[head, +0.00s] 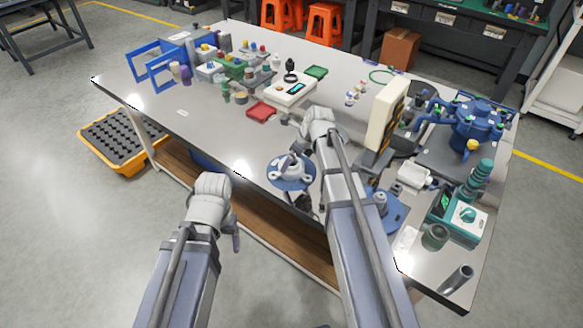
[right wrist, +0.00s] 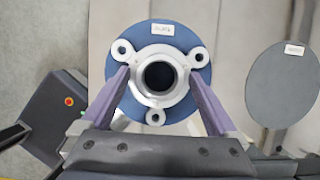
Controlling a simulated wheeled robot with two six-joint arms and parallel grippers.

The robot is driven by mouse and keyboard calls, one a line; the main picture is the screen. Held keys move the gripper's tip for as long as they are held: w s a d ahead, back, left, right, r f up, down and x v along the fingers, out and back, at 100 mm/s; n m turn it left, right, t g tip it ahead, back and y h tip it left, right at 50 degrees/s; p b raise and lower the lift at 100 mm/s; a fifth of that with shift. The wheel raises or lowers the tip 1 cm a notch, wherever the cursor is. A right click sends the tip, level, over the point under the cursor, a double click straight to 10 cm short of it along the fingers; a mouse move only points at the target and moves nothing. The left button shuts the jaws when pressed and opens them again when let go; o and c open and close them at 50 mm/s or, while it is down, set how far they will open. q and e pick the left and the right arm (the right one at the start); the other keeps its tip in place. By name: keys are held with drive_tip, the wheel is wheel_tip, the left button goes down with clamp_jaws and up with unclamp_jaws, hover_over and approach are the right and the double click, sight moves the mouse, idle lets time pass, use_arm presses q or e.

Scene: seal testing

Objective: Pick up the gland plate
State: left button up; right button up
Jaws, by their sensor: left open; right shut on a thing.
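The gland plate (right wrist: 184,68), a pale grey flanged ring with three eared bolt holes and a dark central bore, shows in the right wrist view over a labelled blue disc (right wrist: 140,40). My right gripper (right wrist: 160,80) is shut on the ring, one purple-grey finger on each side. I cannot tell whether the plate touches the disc. In the head view the gland plate (head: 294,172) and blue disc (head: 277,181) are near the table's front edge, the plate partly hidden by my right gripper. My left gripper (head: 237,242) is open and empty, off the table's front edge.
The table (head: 215,135) is bare to the left of the blue disc. A red tray (head: 261,111), a white scale (head: 290,91) and a cream upright panel (head: 385,112) stand behind. A green-and-white device (head: 458,216) and a blue pump-like assembly (head: 478,122) are at the right.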

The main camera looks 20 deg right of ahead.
drive_tip(key=shift+c, duration=1.1)
use_arm(q)
drive_tip(key=shift+r, duration=0.1)
wheel_tip(320, 180, up, 10)
drive_tip(key=p, duration=1)
use_arm(e)
wheel_tip(320, 180, up, 10)
use_arm(q)
drive_tip(key=shift+c, duration=0.3)
